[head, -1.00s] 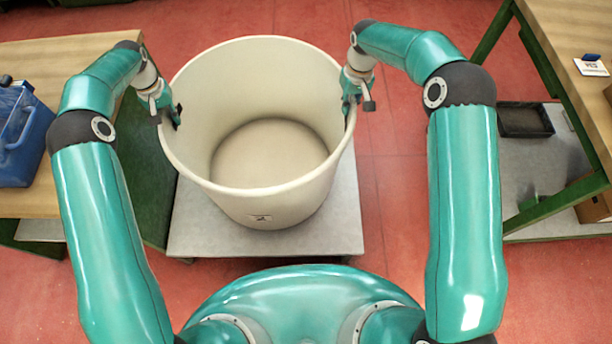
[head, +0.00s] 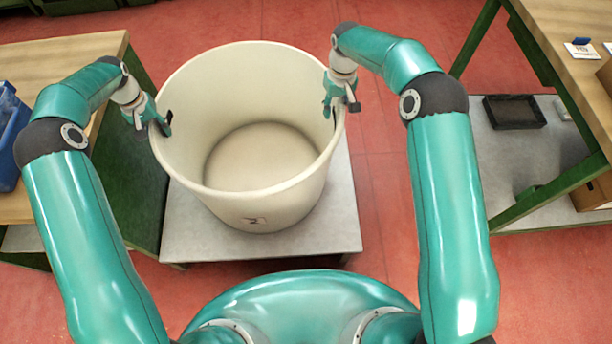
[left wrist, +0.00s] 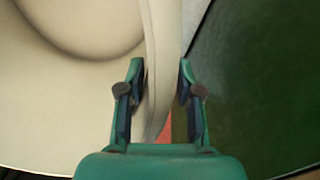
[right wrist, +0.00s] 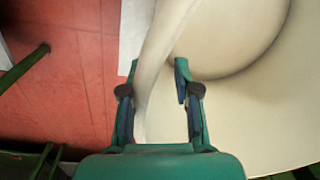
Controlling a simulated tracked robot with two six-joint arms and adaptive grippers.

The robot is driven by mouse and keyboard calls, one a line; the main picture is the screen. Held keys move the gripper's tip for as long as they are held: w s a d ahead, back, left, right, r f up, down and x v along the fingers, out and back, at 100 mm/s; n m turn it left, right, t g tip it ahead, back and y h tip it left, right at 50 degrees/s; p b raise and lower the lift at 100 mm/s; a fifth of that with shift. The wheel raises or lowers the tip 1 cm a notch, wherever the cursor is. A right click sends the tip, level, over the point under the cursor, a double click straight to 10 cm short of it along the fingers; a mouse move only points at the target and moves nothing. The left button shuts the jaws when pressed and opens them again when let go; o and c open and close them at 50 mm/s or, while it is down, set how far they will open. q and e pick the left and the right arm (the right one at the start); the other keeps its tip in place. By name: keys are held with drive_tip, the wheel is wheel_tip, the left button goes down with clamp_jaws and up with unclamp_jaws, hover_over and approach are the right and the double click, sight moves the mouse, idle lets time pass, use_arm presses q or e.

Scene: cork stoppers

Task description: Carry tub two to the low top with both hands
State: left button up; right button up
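The large cream tub (head: 255,206) stands upright and empty, with a small marked label low on its front. It appears to rest on a low grey top (head: 205,240), though its underside is hidden. My left gripper (head: 150,122) is at the left rim. In the left wrist view its fingers (left wrist: 162,95) are apart on either side of the tub wall (left wrist: 157,45). My right gripper (head: 341,100) is at the right rim. In the right wrist view its fingers (right wrist: 158,95) are also apart, with the wall (right wrist: 160,45) between them.
A wooden-topped table with a blue container (head: 10,135) stands at the left. Another green-framed table (head: 555,30) stands at the right, with a black tray (head: 514,112) on its lower shelf. Red floor (head: 400,190) is clear between the tub and the right table.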

drive_tip(key=shift+w+a, duration=0.15)
drive_tip(key=shift+w, duration=0.1)
use_arm(q)
drive_tip(key=shift+w+a+r, duration=0.15)
drive_tip(key=shift+r, duration=0.1)
use_arm(e)
drive_tip(key=shift+w+d, duration=0.25)
drive_tip(key=shift+w, duration=0.1)
drive_tip(key=r, duration=1.1)
drive_tip(key=shift+w+d+r, duration=0.1)
drive_tip(key=shift+d+r, duration=0.3)
use_arm(q)
wheel_tip(320, 180, up, 11)
drive_tip(key=shift+r, duration=0.15)
